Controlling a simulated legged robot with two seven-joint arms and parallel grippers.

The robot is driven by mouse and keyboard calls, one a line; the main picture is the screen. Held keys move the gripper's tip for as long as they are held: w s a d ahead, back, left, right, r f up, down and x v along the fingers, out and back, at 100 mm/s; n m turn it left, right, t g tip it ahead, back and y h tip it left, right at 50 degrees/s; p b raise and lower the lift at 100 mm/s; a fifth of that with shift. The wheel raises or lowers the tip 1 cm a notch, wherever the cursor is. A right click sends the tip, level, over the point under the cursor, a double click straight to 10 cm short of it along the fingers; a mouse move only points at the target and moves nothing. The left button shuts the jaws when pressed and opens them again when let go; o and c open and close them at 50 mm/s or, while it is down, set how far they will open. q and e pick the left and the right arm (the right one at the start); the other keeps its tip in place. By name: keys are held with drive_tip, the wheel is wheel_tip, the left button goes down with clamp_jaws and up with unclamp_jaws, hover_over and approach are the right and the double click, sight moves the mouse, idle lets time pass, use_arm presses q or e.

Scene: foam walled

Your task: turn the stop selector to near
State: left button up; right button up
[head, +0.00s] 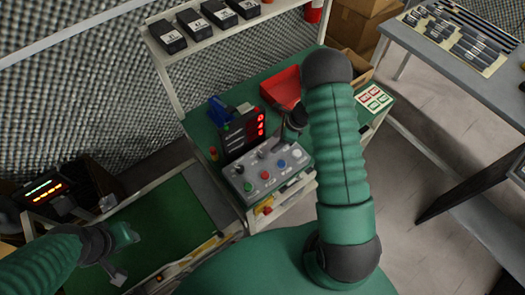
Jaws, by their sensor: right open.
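A grey control box (268,176) sits at the front of a green-topped bench. Its sloped top carries small dark knobs and red, green and blue buttons. The labels are too small to read, so I cannot tell which knob is the stop selector or where it points. My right gripper (290,128) is open and empty, just above and behind the box's back right corner, apart from the knobs. Its fingertips are small and dark here. My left gripper (118,262) hangs low at the left over the green conveyor, far from the box; its jaws are unclear.
A black display (241,136) with red digits stands behind the box. A red bin (283,88) and a blue item (221,108) are on the bench. A shelf (205,37) with black boxes stands above. A grey table (455,75) with dark parts is at the right.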

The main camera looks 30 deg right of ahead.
hover_over(263, 153)
drive_tip(key=s+d, duration=0.2)
drive_tip(key=d, duration=0.1)
drive_tip(key=f, duration=0.5)
drive_tip(key=shift+a+f, duration=0.2)
drive_tip(key=shift+a, duration=0.05)
drive_tip(key=x, duration=0.2)
drive_tip(key=a+x, duration=0.1)
drive_tip(key=x, duration=0.2)
drive_tip(key=shift+w+r, duration=0.1)
drive_tip(key=shift+r, duration=0.05)
drive_tip(key=shift+a+f, duration=0.35)
drive_tip(key=shift+w+d+f, duration=0.15)
drive_tip(key=shift+d+f, duration=0.1)
drive_tip(key=shift+d, duration=0.1)
drive_tip(key=shift+c, duration=0.4)
drive_tip(key=shift+d, duration=0.1)
drive_tip(key=shift+c, duration=1.2)
drive_tip(key=c, duration=0.5)
use_arm(q)
drive_tip(key=shift+w, duration=0.55)
use_arm(e)
drive_tip(key=shift+r, duration=0.1)
clamp_jaws()
